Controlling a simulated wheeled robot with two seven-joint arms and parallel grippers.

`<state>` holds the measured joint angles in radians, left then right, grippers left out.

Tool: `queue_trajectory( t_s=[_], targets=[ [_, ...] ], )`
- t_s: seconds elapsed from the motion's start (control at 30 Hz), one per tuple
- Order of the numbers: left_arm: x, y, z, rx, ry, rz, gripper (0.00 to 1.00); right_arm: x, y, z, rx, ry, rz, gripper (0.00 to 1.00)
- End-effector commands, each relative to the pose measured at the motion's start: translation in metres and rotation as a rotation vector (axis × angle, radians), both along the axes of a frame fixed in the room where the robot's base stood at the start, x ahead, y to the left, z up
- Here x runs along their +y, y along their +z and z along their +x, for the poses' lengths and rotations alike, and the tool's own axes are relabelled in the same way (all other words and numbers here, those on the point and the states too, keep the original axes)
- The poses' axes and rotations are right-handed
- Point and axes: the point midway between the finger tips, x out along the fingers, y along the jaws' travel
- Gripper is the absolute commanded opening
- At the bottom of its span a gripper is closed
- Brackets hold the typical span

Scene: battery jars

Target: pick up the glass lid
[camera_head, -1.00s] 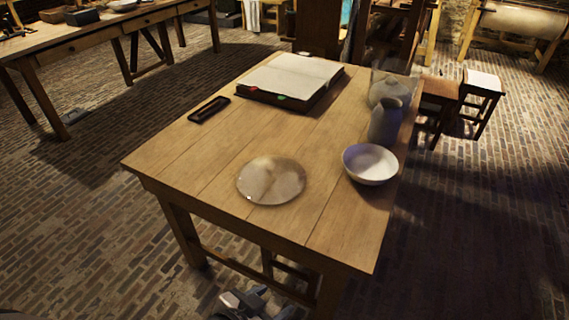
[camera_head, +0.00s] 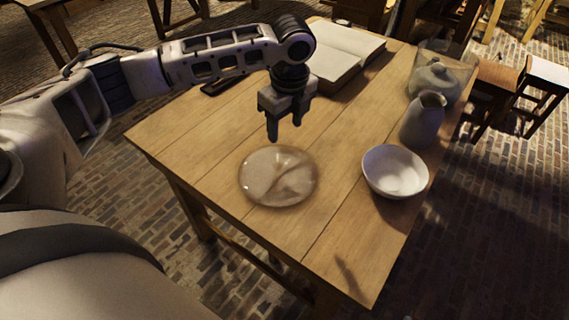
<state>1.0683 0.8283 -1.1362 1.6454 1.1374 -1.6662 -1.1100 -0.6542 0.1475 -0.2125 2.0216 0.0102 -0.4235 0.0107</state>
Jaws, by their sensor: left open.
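The glass lid (camera_head: 272,182) is a clear round disc lying flat on the wooden table (camera_head: 225,140), near its front edge. My left gripper (camera_head: 284,132) reaches in from the left and points down. It is open and empty, just behind and above the lid's far rim, apart from it. My right gripper is not in view.
A white bowl (camera_head: 394,173) stands right of the lid. Behind it are a grey jug (camera_head: 423,122) and a glass jar (camera_head: 443,72) with a grey pot seen through it. An open book (camera_head: 343,50) lies at the back. A dark tray (camera_head: 222,86) is partly hidden behind my arm.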

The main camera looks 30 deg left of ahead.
Motion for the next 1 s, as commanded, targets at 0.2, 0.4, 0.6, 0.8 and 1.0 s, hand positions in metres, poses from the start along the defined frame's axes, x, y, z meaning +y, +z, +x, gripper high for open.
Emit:
queue_trajectory(
  t_s=[0.2, 0.4, 0.6, 0.8, 1.0],
  targets=[
    [0.014, -0.009, -0.001, 0.030, -0.011, 0.026, 0.53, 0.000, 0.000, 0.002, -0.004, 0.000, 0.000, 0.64],
    [0.018, -0.052, 0.001, 0.027, -0.011, 0.024, 0.53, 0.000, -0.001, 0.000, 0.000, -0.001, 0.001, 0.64],
    [0.022, -0.085, 0.003, 0.023, -0.010, 0.023, 0.53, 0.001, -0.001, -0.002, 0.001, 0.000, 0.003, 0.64],
    [0.023, -0.098, 0.003, 0.022, -0.011, 0.023, 0.53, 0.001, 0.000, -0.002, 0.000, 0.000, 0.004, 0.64],
    [0.026, -0.126, 0.005, 0.023, -0.011, 0.023, 0.53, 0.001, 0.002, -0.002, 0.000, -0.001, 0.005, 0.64]
  ],
)
